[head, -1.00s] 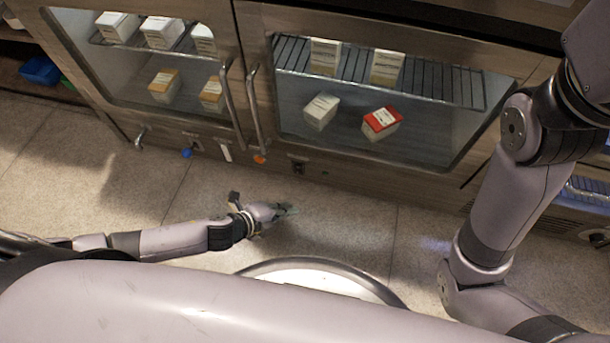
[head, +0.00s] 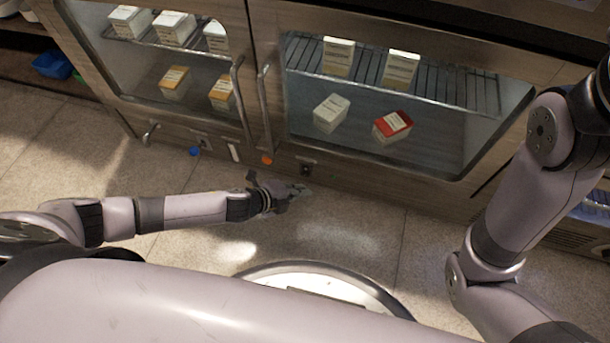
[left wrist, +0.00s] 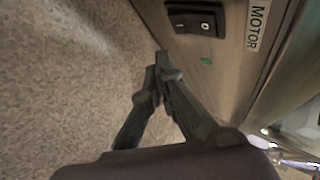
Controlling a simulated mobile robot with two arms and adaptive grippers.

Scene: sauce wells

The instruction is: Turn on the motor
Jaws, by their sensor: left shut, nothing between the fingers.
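The motor switch (left wrist: 195,20) is a black rocker marked with a dash and a circle, next to a white MOTOR label (left wrist: 257,24) in the left wrist view. A small green dot (left wrist: 206,61) sits beside it; I cannot tell whether it is lit. In the head view the switch (head: 306,169) is low on the cabinet front. My left gripper (head: 304,191) is shut and empty, close to the panel just below the switch. In the left wrist view its fingertips (left wrist: 162,66) are apart from the switch. My right gripper is out of view.
The cabinet has glass doors (head: 400,100) with boxes on wire shelves and vertical handles (head: 266,110). A blue knob (head: 194,152), a white part (head: 234,152) and an orange knob (head: 267,160) line its lower edge. The floor (head: 360,215) in front is clear.

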